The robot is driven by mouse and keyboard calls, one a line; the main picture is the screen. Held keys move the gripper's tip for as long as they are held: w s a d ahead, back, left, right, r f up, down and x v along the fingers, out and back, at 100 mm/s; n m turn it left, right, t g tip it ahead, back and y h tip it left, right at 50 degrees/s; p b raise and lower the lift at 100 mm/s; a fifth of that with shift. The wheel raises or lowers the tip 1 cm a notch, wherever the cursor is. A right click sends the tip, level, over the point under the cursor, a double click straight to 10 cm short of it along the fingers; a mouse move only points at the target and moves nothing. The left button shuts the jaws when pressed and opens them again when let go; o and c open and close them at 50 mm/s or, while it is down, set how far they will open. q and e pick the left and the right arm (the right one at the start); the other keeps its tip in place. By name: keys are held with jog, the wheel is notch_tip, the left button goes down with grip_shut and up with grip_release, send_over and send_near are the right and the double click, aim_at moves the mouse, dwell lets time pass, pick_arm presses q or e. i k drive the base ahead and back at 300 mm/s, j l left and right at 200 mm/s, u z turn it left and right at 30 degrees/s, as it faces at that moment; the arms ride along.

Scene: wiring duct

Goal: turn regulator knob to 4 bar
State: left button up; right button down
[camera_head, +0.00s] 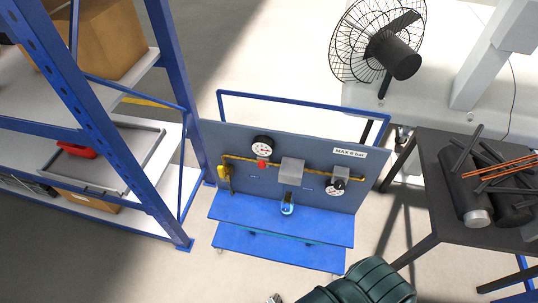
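A grey-blue panel (225,140) stands on a blue cart and carries a brass pipe (238,158) with air fittings. A round gauge with a black rim (262,146) is at upper left, with a small red part (262,164) below it. A grey block (292,170) is in the middle, above a blue-tinted bowl (287,208). At right, a grey-and-black cap (341,172), possibly the regulator knob, sits above a second gauge (334,187). Both dials are too small to read.
A "MAX 6 bar" label (349,153) is at the panel's upper right. A blue shelf rack (172,70) stands left of the cart. A dark table (440,190) with cylinders and rods is at right. A dark green ribbed shape (365,285) intrudes at bottom. Open floor lies front left.

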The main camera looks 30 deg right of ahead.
aim_at(338, 184)
jog(key=z, duration=1.05)
